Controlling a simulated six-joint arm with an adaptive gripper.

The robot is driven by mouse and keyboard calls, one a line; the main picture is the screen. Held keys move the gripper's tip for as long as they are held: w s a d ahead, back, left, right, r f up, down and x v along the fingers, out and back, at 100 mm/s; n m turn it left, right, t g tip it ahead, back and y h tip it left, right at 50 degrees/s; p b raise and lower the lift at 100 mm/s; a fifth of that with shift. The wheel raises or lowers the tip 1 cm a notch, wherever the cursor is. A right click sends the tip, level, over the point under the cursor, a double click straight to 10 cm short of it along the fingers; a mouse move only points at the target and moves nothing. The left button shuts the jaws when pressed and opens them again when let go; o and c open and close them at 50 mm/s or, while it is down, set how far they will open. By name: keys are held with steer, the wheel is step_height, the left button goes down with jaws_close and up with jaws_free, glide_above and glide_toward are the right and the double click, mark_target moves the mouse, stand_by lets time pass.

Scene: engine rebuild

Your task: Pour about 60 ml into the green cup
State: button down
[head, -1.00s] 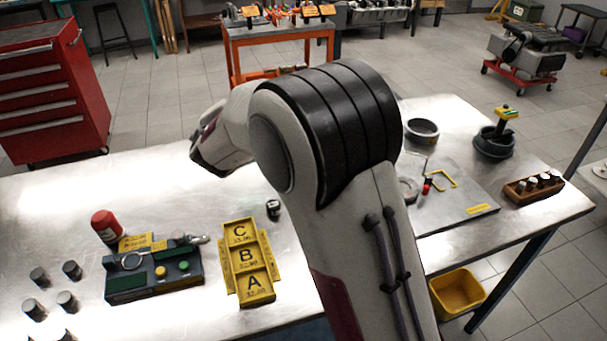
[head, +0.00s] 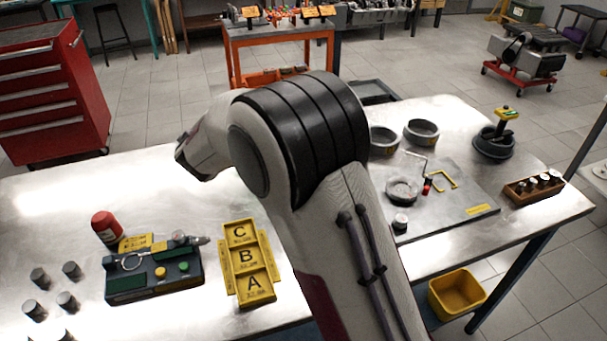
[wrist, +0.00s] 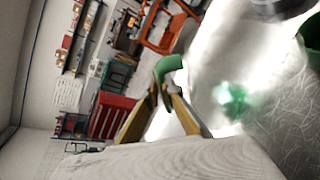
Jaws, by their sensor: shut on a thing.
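In the wrist view my gripper (wrist: 168,100), with tan-yellow fingers, is shut on a curved green handle (wrist: 168,67). What the handle belongs to is not clear. A dark green thing (wrist: 313,38) is cut off at the right edge; I cannot tell whether it is the green cup. A blurred green patch (wrist: 232,99), perhaps a reflection, lies on the bright metal surface. In the head view my arm hides the gripper and what it holds. No green cup can be made out there.
The metal workbench (head: 120,185) carries a yellow A-B-C tray (head: 247,262), a fixture with buttons (head: 155,272), a red-capped bottle (head: 107,226) and several dark cylinders at left. At right are a grey plate (head: 455,215), dark rings (head: 421,131) and a wooden block (head: 533,188).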

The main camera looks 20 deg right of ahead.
steer(key=shift+w+a+f+n+g+h, duration=0.2)
steer(key=shift+a+f+n, duration=0.1)
steer(key=shift+f, duration=0.3)
steer(key=shift+w+a+f+n+g+h, duration=0.1)
steer(key=shift+w+a+f+n, duration=0.15)
steer(key=shift+f, duration=0.3)
steer(key=shift+w+a+f+n+h+b, duration=0.2)
steer(key=shift+a+f+n, duration=0.1)
steer(key=shift+a, duration=0.1)
steer(key=shift+w+a+f+n+h+b, duration=0.1)
steer(key=shift+w+a+f+n, duration=0.05)
steer(key=shift+w+a+n, duration=0.15)
steer(key=w+a+f+n+g+h+b, duration=0.1)
steer(key=w+a+f+n+g+h, duration=0.1)
steer(key=f, duration=0.3)
steer(key=shift+w+a+f+n, duration=0.15)
steer(key=shift+a+f+n, duration=0.05)
steer(key=shift+a+n, duration=0.6)
steer(key=shift+d, duration=0.1)
